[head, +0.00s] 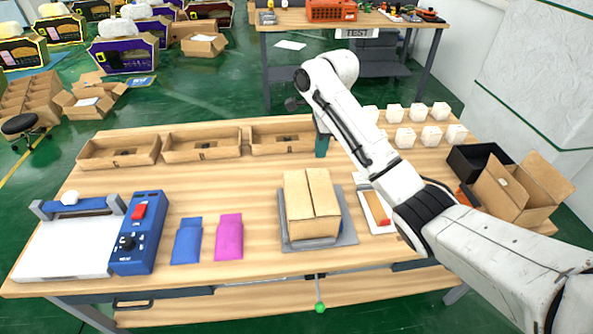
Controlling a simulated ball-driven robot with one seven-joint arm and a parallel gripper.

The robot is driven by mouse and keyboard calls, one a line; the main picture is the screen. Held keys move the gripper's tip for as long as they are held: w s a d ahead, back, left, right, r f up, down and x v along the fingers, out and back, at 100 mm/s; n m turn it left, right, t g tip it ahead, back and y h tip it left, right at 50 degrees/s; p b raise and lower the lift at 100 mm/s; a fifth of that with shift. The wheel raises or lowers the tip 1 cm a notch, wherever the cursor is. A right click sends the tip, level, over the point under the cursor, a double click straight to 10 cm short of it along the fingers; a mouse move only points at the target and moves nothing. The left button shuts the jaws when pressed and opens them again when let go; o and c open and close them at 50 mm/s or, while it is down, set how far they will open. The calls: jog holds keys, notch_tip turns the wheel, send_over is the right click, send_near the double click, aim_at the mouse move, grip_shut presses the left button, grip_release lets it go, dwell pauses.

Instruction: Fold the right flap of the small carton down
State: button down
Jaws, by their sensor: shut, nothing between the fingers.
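The small carton (311,228) stands on a grey square tray (347,236) near the middle of the table's front half. Two long flaps cover its top, the left flap (297,195) and the right flap (323,192), with a narrow seam between them. Both look flat or nearly flat; a slight tilt of the right flap cannot be ruled out. My gripper (321,152) hangs behind the carton, apart from it, beside the right-hand brown tray. It is small and partly hidden by my arm, and looks shut and empty.
Several shallow brown trays (202,157) line the table's back. White boxes (405,137) stand behind my arm. A black bin (470,160) and a larger open carton (505,196) are at the right. Blue and magenta pouches (229,238) and a sealing machine (137,240) are at the left.

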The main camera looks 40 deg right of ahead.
jog(key=b, duration=0.8)
send_over(312, 190)
jog(key=f, duration=0.9)
jog(key=shift+s+d+f, duration=0.25)
jog(key=shift+s+f, duration=0.05)
jog(key=shift+f, duration=0.05)
jog(key=shift+a+f+p, duration=0.15)
jog(key=shift+f+p, duration=0.35)
jog(key=shift+f, duration=1.5)
jog(key=shift+w+a+p, duration=0.1)
jog(key=shift+w+p, duration=0.1)
jog(key=shift+p, duration=0.2)
